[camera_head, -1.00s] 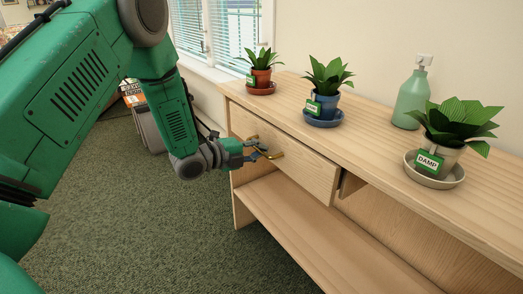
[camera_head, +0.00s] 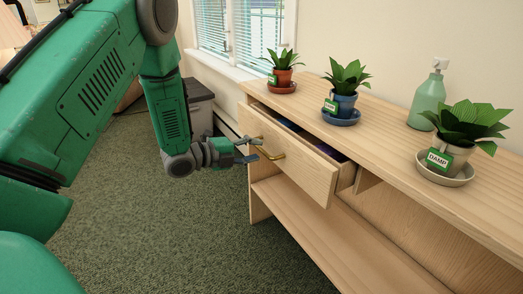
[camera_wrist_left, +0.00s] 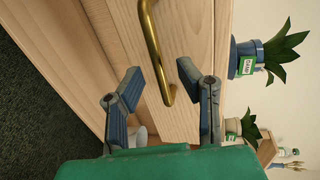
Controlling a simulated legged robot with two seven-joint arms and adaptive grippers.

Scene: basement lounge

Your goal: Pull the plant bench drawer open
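The plant bench (camera_head: 440,188) is light wood. Its drawer (camera_head: 294,168) stands partly open, with dark contents showing in the gap behind the front. A curved brass handle (camera_head: 271,154) is on the drawer front; it also shows in the left wrist view (camera_wrist_left: 154,52). My left gripper (camera_head: 252,149) is at the handle. In the left wrist view its fingers (camera_wrist_left: 159,68) are spread, and the handle bar appears between them with gaps on both sides. My right gripper is not in view.
Three potted plants stand on the bench top: one in a terracotta pot (camera_head: 283,77), one in a blue pot (camera_head: 345,104), one tagged DAMP (camera_head: 451,158). A green pump bottle (camera_head: 427,103) stands behind. Carpet (camera_head: 165,235) in front of the bench is clear.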

